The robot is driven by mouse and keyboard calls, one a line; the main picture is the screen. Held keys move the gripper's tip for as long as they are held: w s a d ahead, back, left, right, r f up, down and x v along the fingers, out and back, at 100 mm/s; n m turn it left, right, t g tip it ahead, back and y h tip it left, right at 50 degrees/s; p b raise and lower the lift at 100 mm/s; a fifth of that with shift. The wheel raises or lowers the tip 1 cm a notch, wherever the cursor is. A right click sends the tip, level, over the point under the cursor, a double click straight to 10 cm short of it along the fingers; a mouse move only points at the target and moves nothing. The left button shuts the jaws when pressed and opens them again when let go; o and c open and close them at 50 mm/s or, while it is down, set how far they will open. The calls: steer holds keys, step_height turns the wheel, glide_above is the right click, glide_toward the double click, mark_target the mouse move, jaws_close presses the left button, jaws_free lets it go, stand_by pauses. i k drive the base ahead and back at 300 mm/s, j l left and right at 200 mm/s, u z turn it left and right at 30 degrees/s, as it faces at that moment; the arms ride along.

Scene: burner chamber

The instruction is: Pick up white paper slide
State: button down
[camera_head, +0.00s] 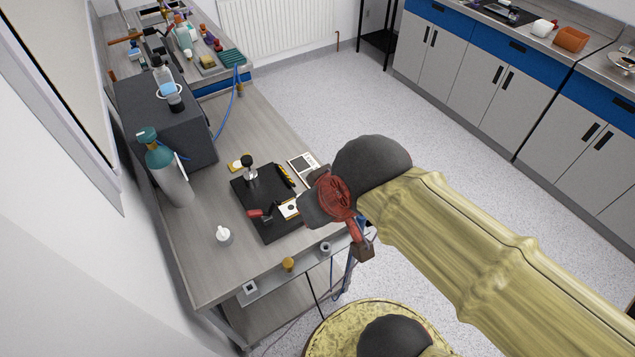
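A small white piece (289,209), which looks like the white paper slide, shows on the black board (268,226) on the workbench. It has a small dark and yellowish mark, and its right end is close to or behind the dark end of my arm. My gripper (317,208) is at the end of my yellow-sleeved arm, over the board's right side. Its fingers cannot be made out, and I cannot tell whether it touches the white piece. A red part (262,214) with a dark end lies just left of the white piece.
A black-knobbed metal post (250,173) stands on the board. A scale-like device (303,167) is behind it, and a small white item (223,234) is at front left. A teal-topped cylinder (165,170) and a dark box (180,120) stand left. The bench's front-left surface is mostly clear.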

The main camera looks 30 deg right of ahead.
mark_target(288, 209)
steer(key=j+z, duration=0.15)
steer(key=j, duration=1.1)
steer(key=i+j, duration=0.05)
